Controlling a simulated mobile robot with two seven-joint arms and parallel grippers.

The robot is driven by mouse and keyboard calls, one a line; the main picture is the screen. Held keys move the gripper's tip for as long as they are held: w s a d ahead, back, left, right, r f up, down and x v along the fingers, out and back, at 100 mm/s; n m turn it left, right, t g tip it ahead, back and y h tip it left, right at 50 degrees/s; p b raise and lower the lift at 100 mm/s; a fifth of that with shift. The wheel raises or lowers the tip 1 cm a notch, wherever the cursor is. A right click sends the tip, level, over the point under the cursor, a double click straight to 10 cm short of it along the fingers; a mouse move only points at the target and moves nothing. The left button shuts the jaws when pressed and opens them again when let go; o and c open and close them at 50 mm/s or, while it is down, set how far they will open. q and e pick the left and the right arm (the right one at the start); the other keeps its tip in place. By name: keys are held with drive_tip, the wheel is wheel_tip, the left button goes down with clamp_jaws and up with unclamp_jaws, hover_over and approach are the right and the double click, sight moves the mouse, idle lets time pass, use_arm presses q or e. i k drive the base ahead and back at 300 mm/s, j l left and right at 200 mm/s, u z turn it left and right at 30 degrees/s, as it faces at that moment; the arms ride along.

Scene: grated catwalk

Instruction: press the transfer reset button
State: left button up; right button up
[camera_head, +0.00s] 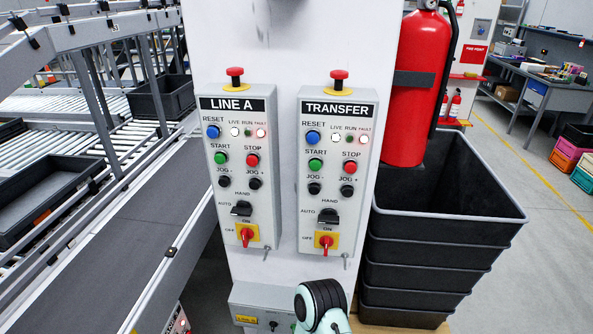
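The TRANSFER control box (338,180) is the right one of two grey boxes on a white column. Its blue reset button (313,137) sits at the upper left under the word RESET. Nothing covers the button. To its right are small LIVE, RUN and FAULT lamps; LIVE looks white and FAULT reddish. A green start button (315,165) is below it and a red stop button (350,168) is lower right. Neither gripper shows. A rounded black and pale teal part, seemingly of my own arm, shows at the bottom middle, below the TRANSFER box.
The similar LINE A box (234,175) stands left, with its own blue reset button (213,131). A red emergency knob (339,75) tops the TRANSFER box. A fire extinguisher (419,90) and stacked black crates (440,225) stand close right; a conveyor (130,235) runs left.

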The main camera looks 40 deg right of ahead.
sight(313, 137)
drive_tip(key=z, duration=1.7)
